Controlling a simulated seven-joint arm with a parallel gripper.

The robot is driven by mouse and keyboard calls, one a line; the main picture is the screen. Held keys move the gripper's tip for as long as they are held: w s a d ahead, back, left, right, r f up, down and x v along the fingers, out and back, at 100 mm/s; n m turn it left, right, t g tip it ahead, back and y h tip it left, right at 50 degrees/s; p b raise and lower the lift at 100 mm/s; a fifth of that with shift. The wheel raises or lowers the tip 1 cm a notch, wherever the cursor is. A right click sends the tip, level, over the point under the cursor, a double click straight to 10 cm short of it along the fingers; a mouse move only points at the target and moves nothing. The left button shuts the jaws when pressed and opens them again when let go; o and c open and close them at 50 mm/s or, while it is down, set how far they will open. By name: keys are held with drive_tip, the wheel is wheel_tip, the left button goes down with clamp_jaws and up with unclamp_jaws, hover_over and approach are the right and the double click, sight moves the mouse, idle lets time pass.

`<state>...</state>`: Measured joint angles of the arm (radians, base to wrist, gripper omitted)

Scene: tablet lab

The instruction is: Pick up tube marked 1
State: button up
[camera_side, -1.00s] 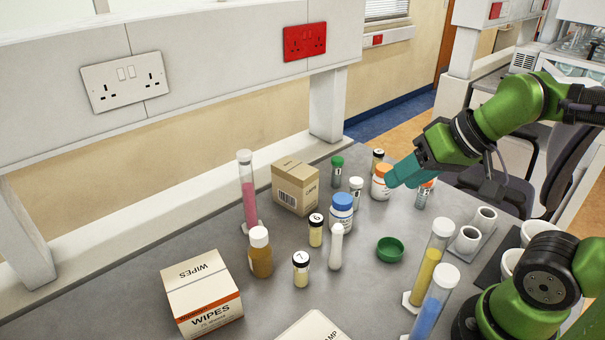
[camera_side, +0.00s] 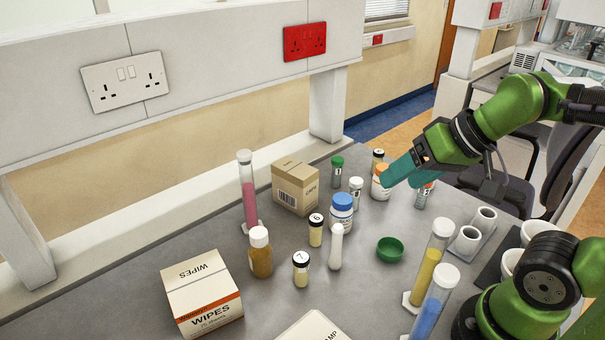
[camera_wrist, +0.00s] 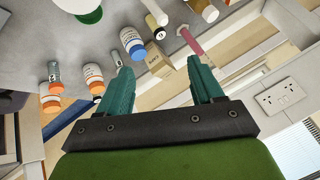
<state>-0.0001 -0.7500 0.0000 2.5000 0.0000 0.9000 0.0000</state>
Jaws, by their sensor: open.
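Several small vials with black caps stand on the grey bench in the side view. One (camera_side: 301,274) at the front has a single stroke-like mark on its cap that could be a 1 or a 7. Another (camera_side: 316,234) behind it seems marked 6. A third (camera_side: 378,160) stands at the back, its mark too small to read. My gripper (camera_side: 385,180) is open, above the bench at the back right beside an orange-capped bottle (camera_side: 381,188), apart from the front vials. In the wrist view its teal fingers (camera_wrist: 160,72) are spread with nothing held.
A blue-capped bottle (camera_side: 341,209), white pestle-like piece (camera_side: 336,250), brown bottle (camera_side: 260,257) and green bowl (camera_side: 390,250) crowd the front vials. A small carton (camera_side: 295,190), pink cylinder (camera_side: 248,195) and wipes box (camera_side: 203,300) stand left. Tall yellow (camera_side: 425,275) and blue cylinders (camera_side: 432,310) stand right.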

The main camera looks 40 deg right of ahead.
drive_tip(key=m+g+h, duration=0.3)
drive_tip(key=h, duration=0.2)
approach(338, 160)
drive_tip(key=shift+g, duration=0.3)
drive_tip(key=x, duration=0.7)
drive_tip(key=shift+s+f, duration=0.1)
drive_tip(key=shift+s, duration=0.05)
drive_tip(key=shift+w+x, duration=0.15)
drive_tip(key=shift+x, duration=1.3)
drive_tip(key=shift+w+x, duration=0.2)
drive_tip(key=shift+x, duration=1.2)
drive_tip(key=shift+a, duration=0.1)
drive_tip(key=c, duration=1.1)
